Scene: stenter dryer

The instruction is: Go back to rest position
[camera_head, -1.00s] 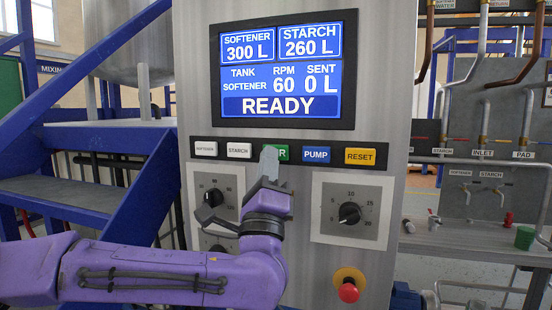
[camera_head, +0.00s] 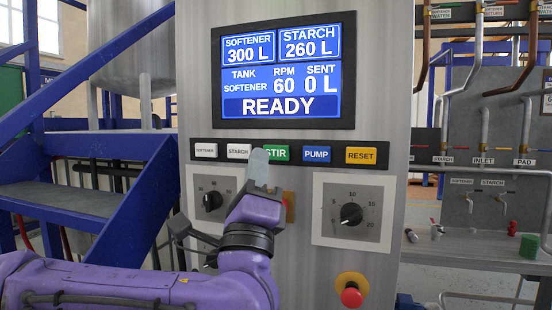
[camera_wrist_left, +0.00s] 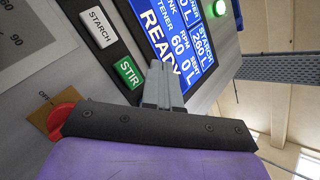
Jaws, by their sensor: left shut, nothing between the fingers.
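My left gripper (camera_head: 258,166) is purple with grey fingers held together, shut and empty. In the head view its tip covers the left edge of the green STIR button (camera_head: 275,153) on the control panel (camera_head: 392,215). In the left wrist view the fingers (camera_wrist_left: 160,80) point toward the screen, with the STIR button (camera_wrist_left: 128,72) beside them. I cannot tell whether the fingers touch the panel. The screen (camera_head: 283,75) reads SOFTENER 300 L, STARCH 260 L, RPM 60, SENT 0 L, READY. My right gripper is not in view.
A dial (camera_head: 350,214) and a red knob on a yellow base (camera_head: 352,290) are right of my left arm. Blue stairs (camera_head: 85,190) stand at the left. A bench with pipes and valves (camera_head: 480,235) stands at the right. A red switch (camera_wrist_left: 60,120) shows in the wrist view.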

